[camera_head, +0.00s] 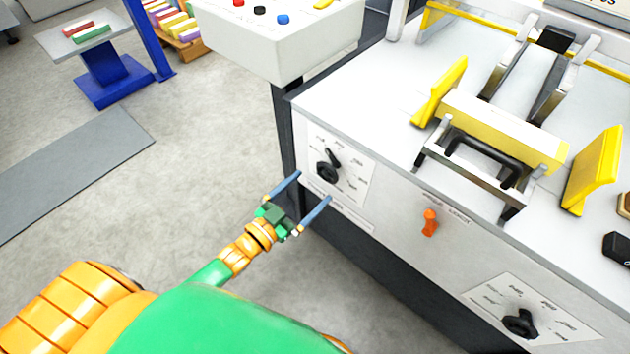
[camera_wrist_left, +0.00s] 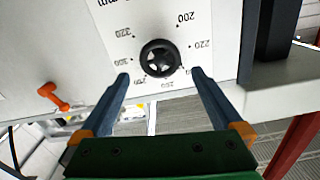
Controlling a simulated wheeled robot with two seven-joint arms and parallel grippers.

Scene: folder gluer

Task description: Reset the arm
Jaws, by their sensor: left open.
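My left gripper (camera_head: 314,194) is open and empty, with its two blue fingers pointing at the front panel of the machine. It is just in front of a black rotary knob (camera_head: 327,172) on a white dial plate. In the left wrist view the knob (camera_wrist_left: 160,58) shows between and a little beyond the open fingertips (camera_wrist_left: 163,78); I cannot tell whether they touch the panel. My green and orange left arm comes in from the lower left. My right gripper is not in view.
An orange lever (camera_head: 430,222) and a second black knob (camera_head: 520,323) are on the same panel to the right. A white button box (camera_head: 270,40) stands above left. A blue stand (camera_head: 108,75) is far left.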

